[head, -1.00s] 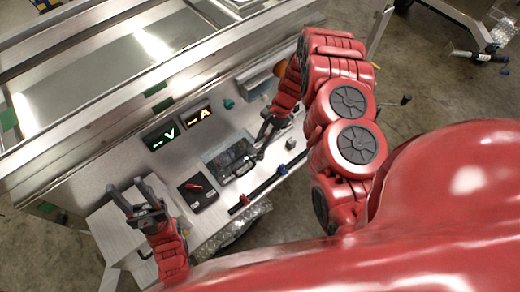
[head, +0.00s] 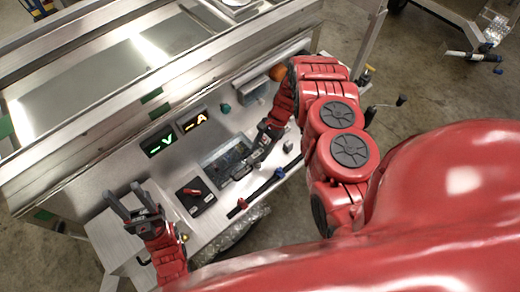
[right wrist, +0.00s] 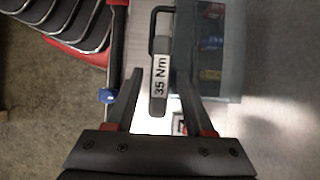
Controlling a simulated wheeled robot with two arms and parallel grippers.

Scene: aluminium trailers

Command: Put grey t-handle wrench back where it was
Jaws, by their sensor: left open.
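A grey bar tool with a white "35 Nm" label (right wrist: 158,85) and a dark bent rod at its far end shows in the right wrist view. I take it as the wrench, but cannot make out a T-handle. My right gripper (right wrist: 160,85) is open, its fingers apart on either side of the tool with gaps between. In the head view my right gripper (head: 256,157) is low over the panel beside the clear-lidded case (head: 222,157); the tool is hard to make out there. My left gripper (head: 122,192) is open and empty above the panel's left end.
A black box with a red switch (head: 195,194) and two lit displays (head: 178,132) sit on the panel. A dark rail with red and blue pieces (head: 262,190) runs along the near edge. In the wrist view, a blue knob (right wrist: 107,96) is left of the fingers.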

